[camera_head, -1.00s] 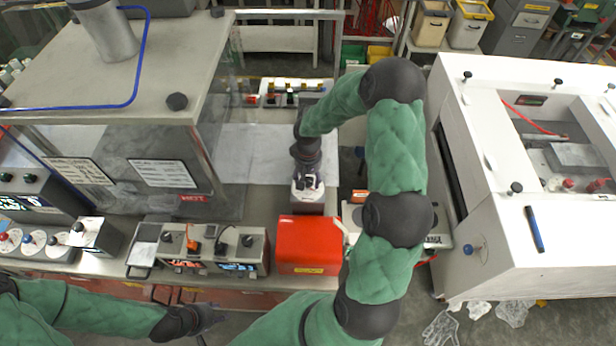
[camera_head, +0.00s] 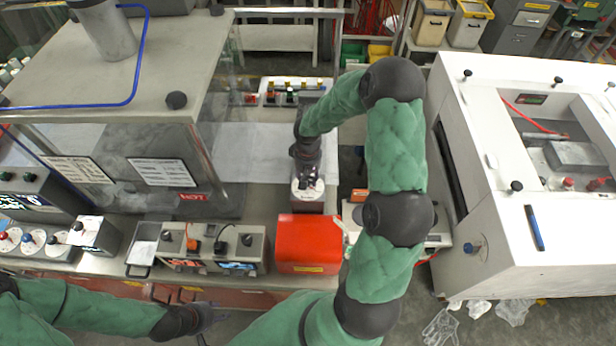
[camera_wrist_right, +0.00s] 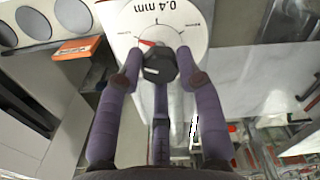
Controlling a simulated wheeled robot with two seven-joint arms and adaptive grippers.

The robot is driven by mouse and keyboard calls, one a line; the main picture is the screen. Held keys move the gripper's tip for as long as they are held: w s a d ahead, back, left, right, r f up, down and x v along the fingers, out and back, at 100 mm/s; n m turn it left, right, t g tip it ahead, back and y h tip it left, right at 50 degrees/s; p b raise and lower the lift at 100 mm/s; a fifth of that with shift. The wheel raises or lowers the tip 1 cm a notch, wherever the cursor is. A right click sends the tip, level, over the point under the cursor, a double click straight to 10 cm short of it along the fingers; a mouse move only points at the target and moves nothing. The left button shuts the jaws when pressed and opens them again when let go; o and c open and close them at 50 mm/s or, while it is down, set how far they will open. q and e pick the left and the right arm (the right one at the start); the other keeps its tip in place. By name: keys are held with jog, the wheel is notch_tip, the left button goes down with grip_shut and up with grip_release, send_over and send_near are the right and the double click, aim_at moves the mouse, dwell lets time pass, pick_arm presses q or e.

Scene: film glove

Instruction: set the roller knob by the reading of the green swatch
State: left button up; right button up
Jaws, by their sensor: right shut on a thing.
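In the right wrist view a black faceted knob (camera_wrist_right: 160,66) with a red pointer sits on a white round dial (camera_wrist_right: 190,22) marked "0.4 mm". The pointer is toward the left side of the scale. My right gripper (camera_wrist_right: 158,76) is shut on this knob, its purple fingers around it. In the head view my right gripper (camera_head: 306,178) reaches down to the dial behind the red box. My left gripper (camera_head: 206,317) hangs low at the front left, away from the benches; its opening is unclear. I cannot make out a green swatch for certain.
A red box (camera_head: 309,242) stands just in front of the dial. A control box with knobs (camera_head: 213,248) is to its left, and a glass-sided hood (camera_head: 110,70) behind that. A white machine (camera_head: 545,235) stands right. A rack of small coloured items (camera_head: 290,92) is at the back.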

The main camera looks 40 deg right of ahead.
aim_at(307, 179)
jog(key=shift+n+b, duration=0.35)
jog(key=shift+n, duration=0.75)
jog(key=n, duration=0.2)
jog(key=shift+n, duration=0.4)
jog(key=n, duration=0.2)
jog(key=shift+n+b, duration=0.3)
jog(key=shift+n, duration=1.6)
jog(key=o, duration=1.1)
jog(key=shift+w, duration=0.1)
jog(key=shift+o, duration=0.2)
jog(key=shift+r, duration=0.1)
notch_tip(307, 179, up, 12)
